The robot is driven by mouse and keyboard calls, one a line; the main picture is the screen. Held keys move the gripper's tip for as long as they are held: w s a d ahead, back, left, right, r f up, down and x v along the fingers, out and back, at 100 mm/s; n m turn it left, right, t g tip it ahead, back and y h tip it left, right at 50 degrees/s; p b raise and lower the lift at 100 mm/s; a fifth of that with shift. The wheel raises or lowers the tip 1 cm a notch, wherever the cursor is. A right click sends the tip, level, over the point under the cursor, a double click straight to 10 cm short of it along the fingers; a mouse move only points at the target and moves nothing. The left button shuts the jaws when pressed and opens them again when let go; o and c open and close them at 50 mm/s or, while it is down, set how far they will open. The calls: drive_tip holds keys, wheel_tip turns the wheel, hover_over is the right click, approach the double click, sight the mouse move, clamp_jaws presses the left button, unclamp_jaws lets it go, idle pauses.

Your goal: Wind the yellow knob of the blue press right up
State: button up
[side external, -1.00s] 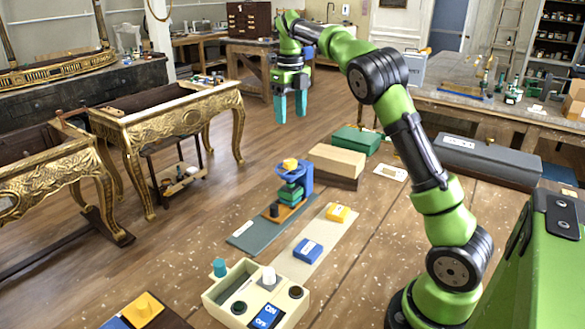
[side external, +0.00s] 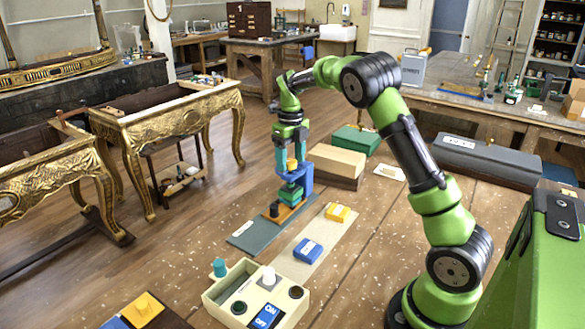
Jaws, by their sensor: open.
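The blue press (side external: 307,182) stands on the bench in the side external view, with a green part and an orange-brown base under its head. Its yellow knob (side external: 291,164) is at the top. My gripper (side external: 292,168) points straight down over the press. Its two teal fingers are open, one on each side of the yellow knob. I cannot tell whether they touch it.
A cream box (side external: 257,296) with switches stands in front. A blue block (side external: 308,250) and a yellow block (side external: 338,212) lie on a pale strip right of the press. A tan wooden block (side external: 337,161) and a green case (side external: 356,140) stand behind it.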

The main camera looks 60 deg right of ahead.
drive_tip(key=c, duration=1)
drive_tip(key=shift+c, duration=0.2)
drive_tip(key=shift+n, duration=0.3)
